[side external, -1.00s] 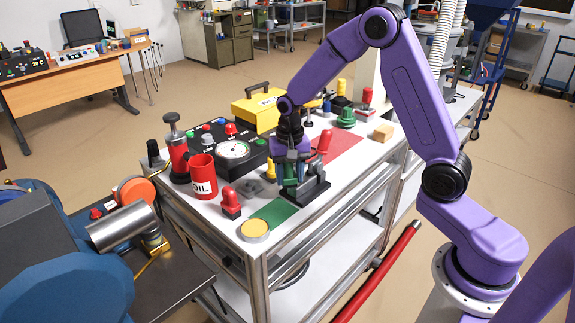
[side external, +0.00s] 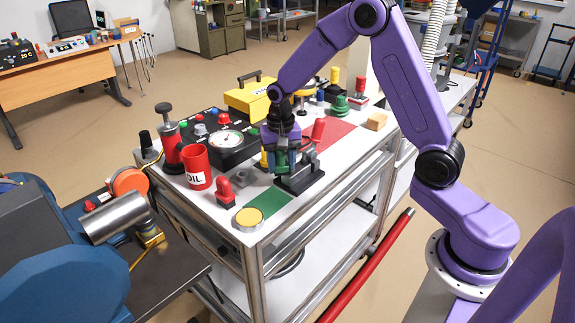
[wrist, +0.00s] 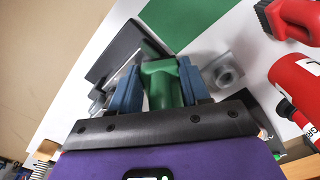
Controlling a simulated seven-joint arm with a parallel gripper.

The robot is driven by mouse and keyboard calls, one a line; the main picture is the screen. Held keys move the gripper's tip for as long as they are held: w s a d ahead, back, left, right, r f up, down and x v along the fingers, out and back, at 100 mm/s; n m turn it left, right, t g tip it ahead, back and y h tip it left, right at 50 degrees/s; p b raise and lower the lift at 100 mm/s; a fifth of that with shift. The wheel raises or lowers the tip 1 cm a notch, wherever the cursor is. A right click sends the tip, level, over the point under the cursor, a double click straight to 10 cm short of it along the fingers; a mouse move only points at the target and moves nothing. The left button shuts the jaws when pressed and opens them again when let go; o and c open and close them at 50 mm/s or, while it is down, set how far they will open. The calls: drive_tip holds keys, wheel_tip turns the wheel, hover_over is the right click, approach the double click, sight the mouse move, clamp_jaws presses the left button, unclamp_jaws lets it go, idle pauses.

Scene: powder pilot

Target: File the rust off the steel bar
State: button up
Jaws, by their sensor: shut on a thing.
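My gripper (side external: 278,155) is low over the table at the dark clamp stand (side external: 303,181), which has an upright red handle (side external: 318,130). In the wrist view, the blue fingers of my gripper (wrist: 161,84) are shut on a green handle (wrist: 160,72), one on each side. The green handle also shows in the side view (side external: 281,162). A thin metal strip (wrist: 128,66) shows beside the left finger, over the stand's dark base. I cannot tell whether it is the steel bar or the file. Any rust or contact is hidden by the fingers.
A gauge box (side external: 222,143) stands behind. The green mat (side external: 267,203) is mostly bare.

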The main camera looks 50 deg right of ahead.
drive_tip(key=shift+r, duration=4.15)
